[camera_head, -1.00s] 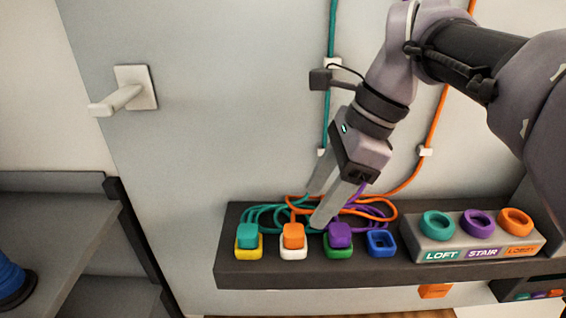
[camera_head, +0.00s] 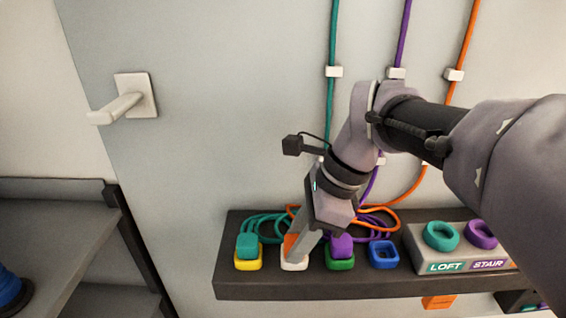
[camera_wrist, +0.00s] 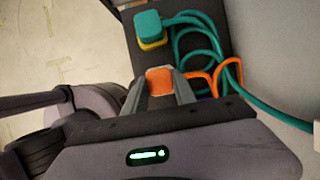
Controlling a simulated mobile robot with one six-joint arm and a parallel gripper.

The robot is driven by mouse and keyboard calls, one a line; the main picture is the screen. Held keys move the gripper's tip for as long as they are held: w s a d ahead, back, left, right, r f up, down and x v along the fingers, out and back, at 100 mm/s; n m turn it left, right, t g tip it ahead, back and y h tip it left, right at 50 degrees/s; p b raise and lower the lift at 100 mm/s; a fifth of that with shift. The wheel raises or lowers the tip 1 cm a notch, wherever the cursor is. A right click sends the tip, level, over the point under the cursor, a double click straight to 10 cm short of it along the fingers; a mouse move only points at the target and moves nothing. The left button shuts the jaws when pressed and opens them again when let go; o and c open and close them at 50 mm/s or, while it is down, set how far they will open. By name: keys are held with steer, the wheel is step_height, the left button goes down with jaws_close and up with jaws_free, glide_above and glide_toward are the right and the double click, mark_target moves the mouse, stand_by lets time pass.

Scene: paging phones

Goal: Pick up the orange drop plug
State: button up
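The orange drop plug (camera_head: 290,244) sits in the white socket (camera_head: 294,264) on the dark shelf, between the teal and purple plugs. My gripper (camera_head: 300,254) points down at it, and a finger covers part of the plug in the head view. In the wrist view the orange plug (camera_wrist: 160,81) lies between the two fingertips of my gripper (camera_wrist: 160,88), one finger on each side. The fingers look open around it, with only narrow gaps; contact is not clear.
The teal plug (camera_head: 247,245) in its yellow socket is to the left, and the purple plug (camera_head: 341,245) in its green socket is close on the right. An empty blue socket (camera_head: 384,255) follows. Coiled cords lie behind. A labelled block (camera_head: 424,250) stands at the right.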

mark_target(289, 242)
jaws_close()
steer(key=shift+w+r, duration=0.1)
steer(key=shift+r, duration=0.2)
steer(key=r, duration=0.3)
steer(key=shift+s, duration=0.2)
steer(key=s+d+b, duration=0.1)
steer(key=s+d, duration=0.1)
steer(key=s, duration=0.5)
steer(key=s+d+r+b, duration=0.1)
steer(key=s+d, duration=0.1)
steer(key=s, duration=0.6)
steer(key=shift+d+r, duration=0.25)
